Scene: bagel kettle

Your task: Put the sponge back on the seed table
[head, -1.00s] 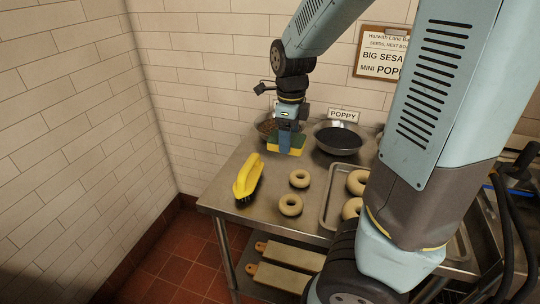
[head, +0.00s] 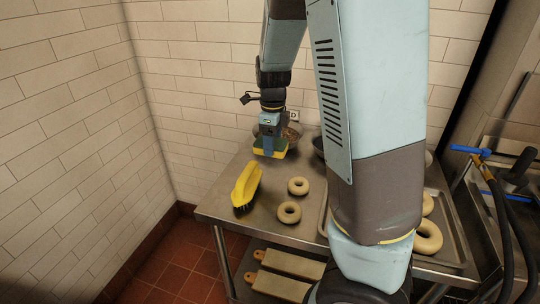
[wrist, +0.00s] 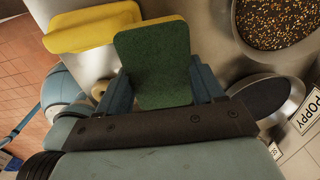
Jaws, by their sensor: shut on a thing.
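The sponge, green on one face and yellow on the other, is in my gripper (head: 268,146). In the wrist view the sponge (wrist: 157,62) sits between the two blue fingers of my gripper (wrist: 160,88), its green face toward the camera. In the head view the sponge (head: 270,153) shows low under the gripper, over the back left of the steel seed table (head: 225,197). I cannot tell whether its underside touches the table top.
A yellow-handled brush (head: 246,186) lies in front of the sponge. Two bagels (head: 298,186) lie to its right. A seed bowl (head: 291,136) is behind the gripper, and a dark poppy bowl (wrist: 268,98) is beside it. A tray (head: 455,245) with bagels stands at right.

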